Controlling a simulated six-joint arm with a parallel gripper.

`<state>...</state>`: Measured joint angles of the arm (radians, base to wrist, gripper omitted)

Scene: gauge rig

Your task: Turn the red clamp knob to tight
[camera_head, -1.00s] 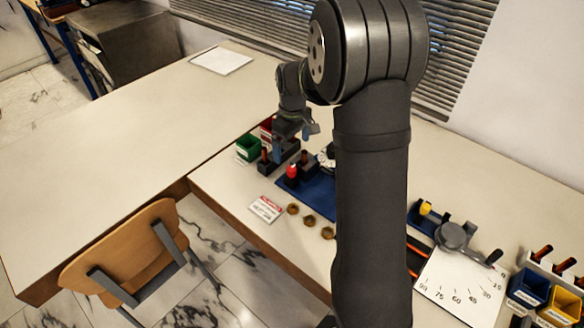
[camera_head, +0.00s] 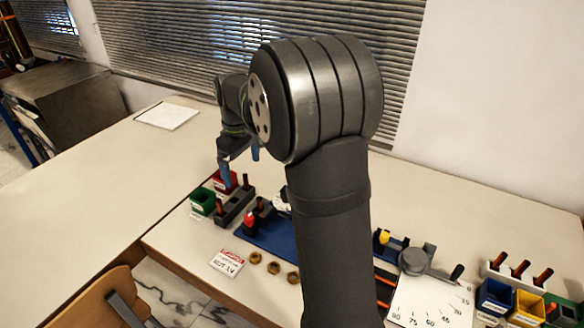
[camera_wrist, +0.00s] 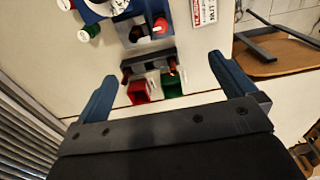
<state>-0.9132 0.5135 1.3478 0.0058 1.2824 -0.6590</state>
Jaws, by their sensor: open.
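The red clamp knob (camera_head: 249,220) sits upright at the left end of the blue board (camera_head: 274,243), beside a dark block. It appears in the wrist view as a small red shape (camera_wrist: 161,24) near the top, beyond the jaws. Its pointer or marking is too small to read. My gripper (camera_head: 241,168) is in the air behind and above the knob, over the area of the rack and bins. In the wrist view my gripper (camera_wrist: 168,73) has its two blue fingers wide apart with nothing between them. It is clear of the knob.
A dark rack (camera_head: 234,208) with orange-brown handles, a red bin (camera_head: 224,181) and a green bin (camera_head: 202,201) stand near the knob. A red-and-white sign (camera_head: 227,262) and brass nuts (camera_head: 273,267) lie in front. The left tabletop (camera_head: 90,190) is mostly clear.

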